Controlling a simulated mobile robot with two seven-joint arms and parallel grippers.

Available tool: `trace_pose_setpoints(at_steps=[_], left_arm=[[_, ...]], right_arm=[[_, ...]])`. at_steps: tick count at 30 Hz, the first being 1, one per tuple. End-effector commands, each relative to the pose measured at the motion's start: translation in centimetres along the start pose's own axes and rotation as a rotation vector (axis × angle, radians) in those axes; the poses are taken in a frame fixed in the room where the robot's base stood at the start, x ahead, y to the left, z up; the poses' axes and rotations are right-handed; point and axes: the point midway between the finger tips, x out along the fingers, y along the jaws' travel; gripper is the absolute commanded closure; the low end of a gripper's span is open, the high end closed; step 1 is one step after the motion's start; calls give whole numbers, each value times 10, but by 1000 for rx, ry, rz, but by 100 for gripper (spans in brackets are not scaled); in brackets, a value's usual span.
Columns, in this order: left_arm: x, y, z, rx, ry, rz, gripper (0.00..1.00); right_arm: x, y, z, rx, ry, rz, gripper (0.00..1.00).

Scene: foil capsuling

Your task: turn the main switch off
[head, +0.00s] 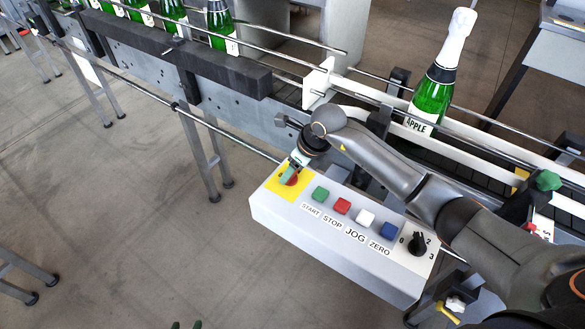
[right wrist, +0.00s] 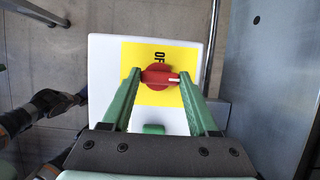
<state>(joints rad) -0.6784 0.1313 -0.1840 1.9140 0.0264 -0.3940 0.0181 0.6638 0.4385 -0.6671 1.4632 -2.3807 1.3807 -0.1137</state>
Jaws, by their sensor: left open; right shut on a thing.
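The main switch is a red rotary handle on a yellow plate at the left end of the white control box (head: 330,245). It shows at the centre of the right wrist view (right wrist: 155,77), its bar lying crosswise with a white mark at the right end. Lettering reading "OF" stands above it, perhaps partly covered. My right gripper (head: 289,174) reaches down over the plate. Its green fingers are shut on the handle, one at each end of the bar. Only the green fingertips of my open left gripper (head: 186,325) show, at the bottom edge, apart from the box.
Beside the switch are a green START button (head: 320,193), a red STOP (head: 342,206), a white JOG (head: 365,218), a blue ZERO (head: 388,231) and a black selector (head: 417,243). The conveyor behind carries a foil-topped bottle (head: 436,88) and several others.

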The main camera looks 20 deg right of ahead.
Motion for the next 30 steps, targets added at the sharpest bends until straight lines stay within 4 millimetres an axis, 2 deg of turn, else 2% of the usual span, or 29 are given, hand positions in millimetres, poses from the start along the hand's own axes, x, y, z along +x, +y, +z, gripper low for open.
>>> trace_pose_setpoints(at_steps=[7, 13, 30], left_arm=[[4, 0, 4, 0, 1, 0, 50], [13, -1, 14, 0, 1, 0, 50], [59, -4, 64, 0, 1, 0, 50]], right_arm=[[1, -1, -1, -27, 1, 10, 96], [3, -2, -1, -115, 1, 46, 96], [6, -5, 1, -590, -2, 243, 96]])
